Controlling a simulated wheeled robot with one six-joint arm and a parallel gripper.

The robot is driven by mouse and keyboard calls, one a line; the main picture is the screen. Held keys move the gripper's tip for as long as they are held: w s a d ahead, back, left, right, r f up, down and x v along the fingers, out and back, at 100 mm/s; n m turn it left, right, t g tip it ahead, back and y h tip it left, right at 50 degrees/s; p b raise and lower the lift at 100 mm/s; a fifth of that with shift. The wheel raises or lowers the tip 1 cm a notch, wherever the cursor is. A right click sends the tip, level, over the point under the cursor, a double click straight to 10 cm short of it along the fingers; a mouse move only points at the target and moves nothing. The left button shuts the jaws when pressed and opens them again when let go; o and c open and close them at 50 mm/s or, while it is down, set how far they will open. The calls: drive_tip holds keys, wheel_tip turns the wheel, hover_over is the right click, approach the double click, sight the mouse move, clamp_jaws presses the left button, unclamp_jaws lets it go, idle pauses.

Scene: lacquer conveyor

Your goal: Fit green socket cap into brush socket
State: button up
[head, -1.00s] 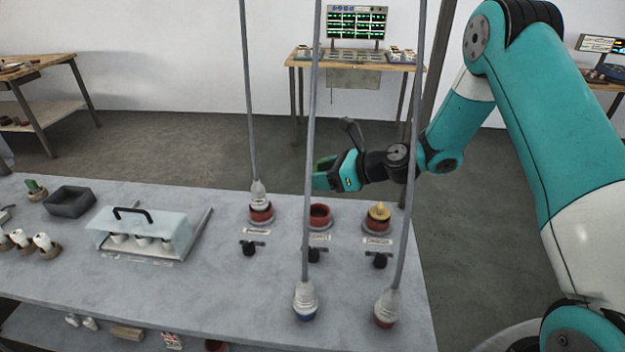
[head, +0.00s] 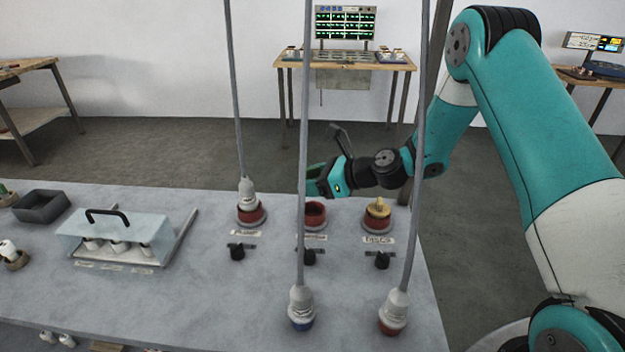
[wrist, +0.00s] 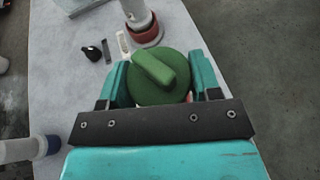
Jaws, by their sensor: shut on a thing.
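The green socket cap (wrist: 165,88), a round disc with a raised bar handle, is between my gripper's jaws (wrist: 160,84). In the head view my gripper (head: 318,178) is shut on the cap, mostly hidden there, just behind the middle socket. Three red-ringed sockets stand in a row on the bench. The left socket (head: 250,216) has a grey plug in it, the middle socket (head: 315,213) looks empty, and the right socket (head: 377,223) holds a yellow piece. Their labels are too small to read, so I cannot tell which is the brush socket.
A black switch (head: 309,257) stands before each socket. Two cable-hung plugs, one blue-tipped (head: 301,308) and one red-tipped (head: 393,312), hang nearer the front, their cables crossing the view. A clear-covered tray (head: 125,237) and a dark bin (head: 41,206) are at left.

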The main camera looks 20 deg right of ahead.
drive_tip(key=shift+r, duration=0.15)
drive_tip(key=shift+f+b, duration=1.35)
drive_tip(key=shift+f, duration=1.25)
drive_tip(key=shift+p, duration=0.75)
drive_tip(key=shift+f+b, duration=0.4)
drive_tip(key=shift+f, duration=0.3)
drive_tip(key=shift+r, duration=0.15)
drive_tip(key=shift+r+p, duration=0.4)
drive_tip(key=shift+p, duration=0.25)
drive_tip(key=shift+r+p, duration=0.2)
drive_tip(key=shift+p, duration=0.1)
drive_tip(key=shift+p, duration=0.35)
idle(0.6)
